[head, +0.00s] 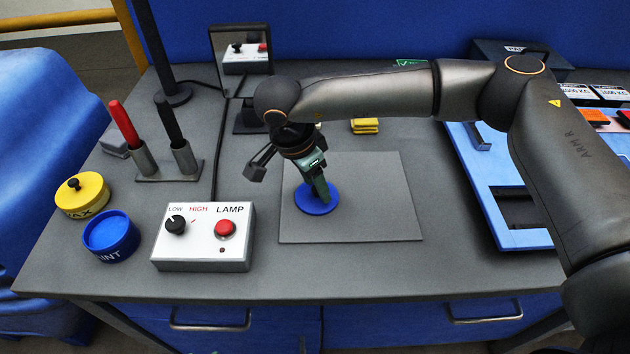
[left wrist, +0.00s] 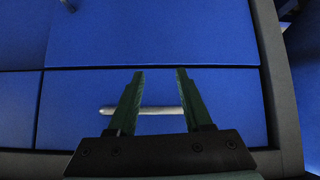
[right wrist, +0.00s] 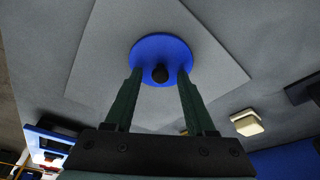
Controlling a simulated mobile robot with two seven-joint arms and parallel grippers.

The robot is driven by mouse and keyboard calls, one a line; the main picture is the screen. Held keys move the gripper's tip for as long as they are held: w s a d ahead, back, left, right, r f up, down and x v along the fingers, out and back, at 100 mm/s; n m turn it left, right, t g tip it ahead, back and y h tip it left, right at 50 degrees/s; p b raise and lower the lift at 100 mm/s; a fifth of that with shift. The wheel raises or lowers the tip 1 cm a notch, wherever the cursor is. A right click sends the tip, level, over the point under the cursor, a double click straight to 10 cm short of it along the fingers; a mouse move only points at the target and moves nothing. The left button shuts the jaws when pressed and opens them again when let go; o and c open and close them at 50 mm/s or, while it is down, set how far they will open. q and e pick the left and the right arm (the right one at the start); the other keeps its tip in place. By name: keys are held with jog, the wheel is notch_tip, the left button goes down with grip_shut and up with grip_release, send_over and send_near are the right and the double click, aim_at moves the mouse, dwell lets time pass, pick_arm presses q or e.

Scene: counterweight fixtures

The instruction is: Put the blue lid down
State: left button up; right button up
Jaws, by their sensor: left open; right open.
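The blue lid (head: 311,204) lies flat on the grey mat (head: 380,220). In the right wrist view the lid (right wrist: 146,50) shows its dark knob between the fingertips. My right gripper (head: 320,190) is open, with its fingers reaching down over the lid on either side of the knob. It also shows in the right wrist view (right wrist: 158,80); I cannot tell whether the fingers touch the lid. My left gripper (left wrist: 158,80) is open and empty in front of blue drawer fronts. It is not in the head view.
A blue pot (head: 111,243) without a lid and a pot with a yellow lid (head: 82,190) stand at left. A lamp control box (head: 203,247) is left of the mat. A blue tray (head: 525,238) is at right. The mat's right part is clear.

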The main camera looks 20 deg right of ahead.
aim_at(301, 205)
jog(key=v, duration=1.2)
jog(key=shift+r+b, duration=0.15)
jog(key=shift+b, duration=0.2)
jog(key=shift+s, duration=0.15)
